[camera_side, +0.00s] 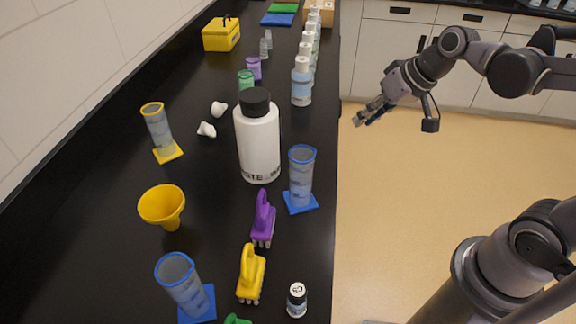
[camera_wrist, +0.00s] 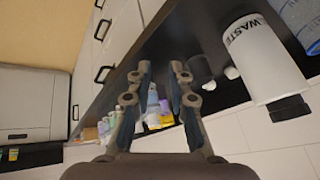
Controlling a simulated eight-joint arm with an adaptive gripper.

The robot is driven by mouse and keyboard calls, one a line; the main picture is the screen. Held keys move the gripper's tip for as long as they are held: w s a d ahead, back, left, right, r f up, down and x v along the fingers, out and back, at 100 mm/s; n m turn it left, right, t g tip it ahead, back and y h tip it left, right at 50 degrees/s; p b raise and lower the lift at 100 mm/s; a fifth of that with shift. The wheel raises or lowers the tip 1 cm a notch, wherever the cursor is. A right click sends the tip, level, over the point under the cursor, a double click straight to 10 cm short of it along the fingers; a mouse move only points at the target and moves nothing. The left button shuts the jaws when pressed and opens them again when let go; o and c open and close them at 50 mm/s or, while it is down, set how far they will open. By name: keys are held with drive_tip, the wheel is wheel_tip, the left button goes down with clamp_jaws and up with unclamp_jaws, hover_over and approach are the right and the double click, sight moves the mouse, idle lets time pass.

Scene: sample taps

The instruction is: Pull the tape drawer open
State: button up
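My gripper (camera_side: 372,112) hangs over the floor to the right of the black counter, touching nothing in the side view. In the wrist view my gripper (camera_wrist: 160,70) has its two fingers apart with nothing between them. White drawer fronts (camera_wrist: 121,38) with black bar handles (camera_wrist: 103,29) run along under the counter in the wrist view, left of the fingers. The drawers there look shut. I see no tape and no readable label, so I cannot tell which one is the tape drawer.
The black counter (camera_side: 210,250) holds a large white waste bottle (camera_side: 258,140), cylinders, brushes and a yellow funnel (camera_side: 162,205). Several bottles line its right edge. White cabinets (camera_side: 385,60) stand at the back. The tan floor (camera_side: 400,190) beside the counter is clear.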

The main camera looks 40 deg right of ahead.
drive_tip(key=w+d+f+m+y, duration=0.25)
drive_tip(key=w+d, duration=0.35)
drive_tip(key=w, duration=0.3)
drive_tip(key=w+d+f+m+y, duration=0.25)
drive_tip(key=w+d, duration=0.35)
drive_tip(key=w, duration=0.4)
drive_tip(key=d+f+m+t+y, duration=0.2)
drive_tip(key=d+f+t+y, duration=0.25)
drive_tip(key=d+f, duration=1.05)
drive_tip(key=x, duration=0.6)
drive_tip(key=r+x, duration=0.1)
drive_tip(key=x, duration=0.2)
drive_tip(key=shift+w+a, duration=0.2)
drive_tip(key=shift+w, duration=0.2)
drive_tip(key=shift+c, duration=0.3)
clamp_jaws()
